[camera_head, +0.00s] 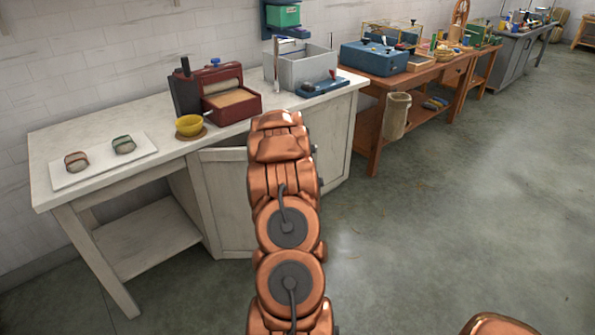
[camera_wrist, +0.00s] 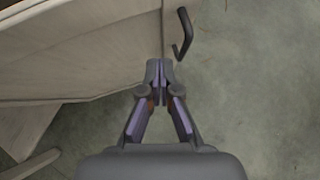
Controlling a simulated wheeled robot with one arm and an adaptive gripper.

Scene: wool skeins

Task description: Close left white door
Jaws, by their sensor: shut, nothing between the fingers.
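The left white door (camera_head: 222,200) is on the white cabinet under the counter, left of my arm in the head view. A dark gap shows along its top, so it looks partly open. My arm hides its right part. In the wrist view, a pale wooden panel (camera_wrist: 85,50), seemingly this door, fills the upper left. A dark bent handle (camera_wrist: 183,35) sticks out at its right edge. My gripper (camera_wrist: 159,72) is shut and empty, its fingertips close to the panel's edge just below the handle. Contact cannot be told. The gripper is hidden in the head view.
The white countertop (camera_head: 100,130) holds a white board (camera_head: 100,165) with two skeins, a yellow bowl (camera_head: 189,125), a red machine (camera_head: 232,100) and a grey bin (camera_head: 300,65). An open shelf (camera_head: 145,235) lies left of the door. The floor (camera_head: 450,190) on the right is clear.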

